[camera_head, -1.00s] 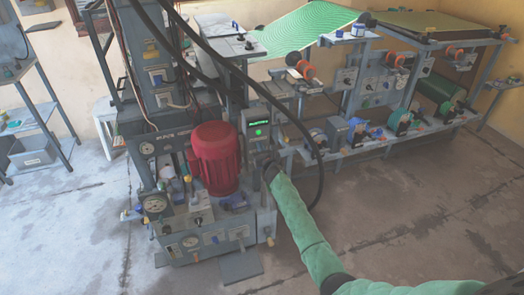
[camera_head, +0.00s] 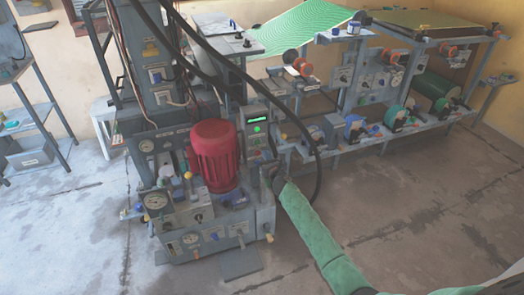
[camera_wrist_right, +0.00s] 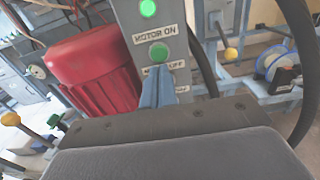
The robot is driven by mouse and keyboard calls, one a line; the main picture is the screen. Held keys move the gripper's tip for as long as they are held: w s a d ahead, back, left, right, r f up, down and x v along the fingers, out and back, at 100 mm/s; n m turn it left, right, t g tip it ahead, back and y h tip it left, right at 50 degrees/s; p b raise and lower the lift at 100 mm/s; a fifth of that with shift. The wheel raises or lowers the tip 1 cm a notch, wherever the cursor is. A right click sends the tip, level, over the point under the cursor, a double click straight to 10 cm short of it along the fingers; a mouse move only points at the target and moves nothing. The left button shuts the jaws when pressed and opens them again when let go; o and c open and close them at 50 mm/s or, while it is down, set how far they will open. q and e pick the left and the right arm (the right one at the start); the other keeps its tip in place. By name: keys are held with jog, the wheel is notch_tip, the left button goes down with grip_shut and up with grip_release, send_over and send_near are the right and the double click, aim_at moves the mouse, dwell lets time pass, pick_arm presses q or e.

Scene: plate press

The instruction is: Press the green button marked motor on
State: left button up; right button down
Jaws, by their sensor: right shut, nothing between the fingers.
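The green button (camera_wrist_right: 158,52) sits under the label MOTOR ON on a grey control box (camera_head: 255,132). A lit green lamp (camera_wrist_right: 148,8) is above that label. A second label, partly covered, is below the button. My right gripper (camera_wrist_right: 157,88) is shut and empty. Its blue fingertips appear just below the green button in the wrist view and hide part of the lower label; I cannot tell whether they touch the box. In the head view the right hand (camera_head: 269,172) is below the control box, its fingertips not clear. My left gripper is not in view.
A red motor (camera_head: 214,155) stands just left of the control box. Black hoses (camera_head: 318,160) arch down to its right. Gauges and valves (camera_head: 155,202) are on the machine's front. A bench with rollers (camera_head: 385,135) stands behind, and the floor at front right is clear.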

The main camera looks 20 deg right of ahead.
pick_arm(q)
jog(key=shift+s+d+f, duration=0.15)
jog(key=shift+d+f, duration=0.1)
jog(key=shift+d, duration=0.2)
pick_arm(e)
jog(key=s, duration=0.6)
jog(key=shift+r, duration=0.4)
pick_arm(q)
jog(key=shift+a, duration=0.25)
pick_arm(e)
jog(key=shift+f, duration=0.1)
